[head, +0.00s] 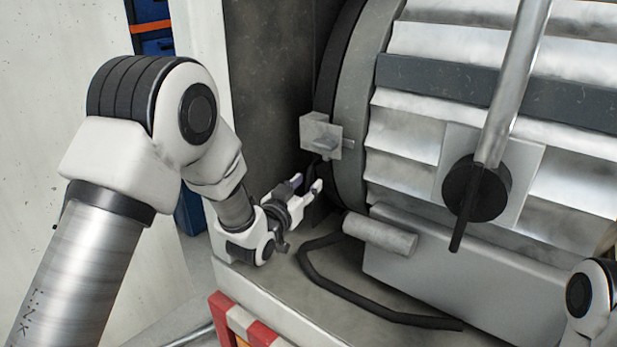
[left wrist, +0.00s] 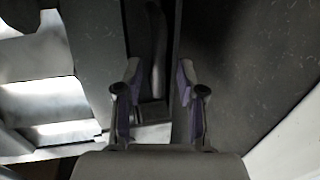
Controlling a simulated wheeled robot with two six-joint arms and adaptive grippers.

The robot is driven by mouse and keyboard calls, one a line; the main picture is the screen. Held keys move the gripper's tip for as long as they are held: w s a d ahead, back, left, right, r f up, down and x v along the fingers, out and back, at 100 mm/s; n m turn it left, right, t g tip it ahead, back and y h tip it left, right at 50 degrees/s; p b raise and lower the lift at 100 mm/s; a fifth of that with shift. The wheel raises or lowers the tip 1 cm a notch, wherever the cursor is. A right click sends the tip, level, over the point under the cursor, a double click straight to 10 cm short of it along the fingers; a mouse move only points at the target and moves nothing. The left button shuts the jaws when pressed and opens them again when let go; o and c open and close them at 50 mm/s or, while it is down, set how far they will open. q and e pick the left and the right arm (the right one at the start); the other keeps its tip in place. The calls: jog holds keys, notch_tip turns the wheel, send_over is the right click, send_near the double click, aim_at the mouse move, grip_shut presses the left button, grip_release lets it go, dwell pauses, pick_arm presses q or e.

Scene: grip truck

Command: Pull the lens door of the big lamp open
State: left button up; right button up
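The big lamp (head: 500,130) has a ribbed silver drum lying on its side. Its front rim (head: 365,100) faces left, with the dark edge of the lens door (head: 334,75) beyond it. The glass is hidden from the head view. A grey latch block (head: 321,135) sits on the rim. My left gripper (head: 307,184) is just below this block at the door's edge. In the left wrist view its two fingers (left wrist: 160,75) are apart, with a dark upright handle (left wrist: 157,45) showing between them. I see no clear contact with the handle. My right gripper is out of view.
A black cable (head: 345,290) loops over the grey platform (head: 275,290) below the lamp. A grey cylinder (head: 380,234) lies near the rim. A dark panel (head: 270,90) stands close behind my left gripper. A metal pole (head: 515,75) crosses the drum.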

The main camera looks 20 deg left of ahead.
pick_arm(q)
jog(key=shift+w+d+r, duration=0.15)
jog(key=shift+w, duration=0.45)
jog(key=shift+d, duration=0.15)
jog(key=shift+w, duration=0.15)
grip_shut()
jog(key=w+a+b, duration=0.1)
jog(key=w+a, duration=0.3)
jog(key=a, duration=0.5)
